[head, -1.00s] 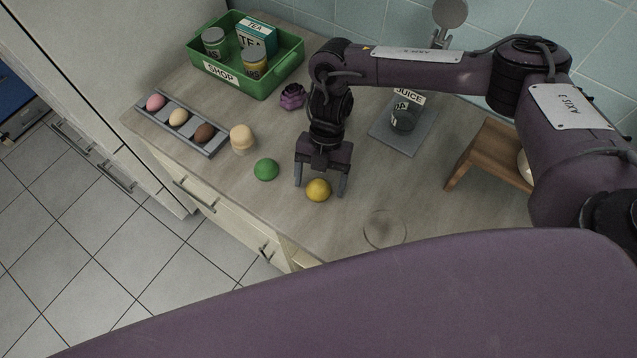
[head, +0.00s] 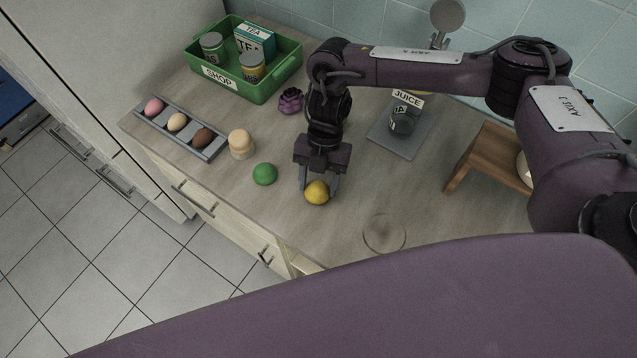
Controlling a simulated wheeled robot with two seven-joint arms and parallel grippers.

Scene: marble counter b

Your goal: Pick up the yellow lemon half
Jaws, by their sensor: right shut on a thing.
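The yellow lemon half (head: 317,194) is on the counter near its front edge, in the head view. My right gripper (head: 318,186) reaches down from above with its fingers closed on the lemon half, one at each side. I cannot tell whether the lemon half touches the counter. My left gripper is not in view.
A green half-round thing (head: 265,174) and a tan one (head: 241,144) stand to the left. A grey tray (head: 212,151) holds egg-like things. A green SHOP bin (head: 262,96), purple flower-like thing (head: 290,100), juice jar (head: 402,119), wooden stand (head: 461,171) and clear disc (head: 384,234) surround the arm.

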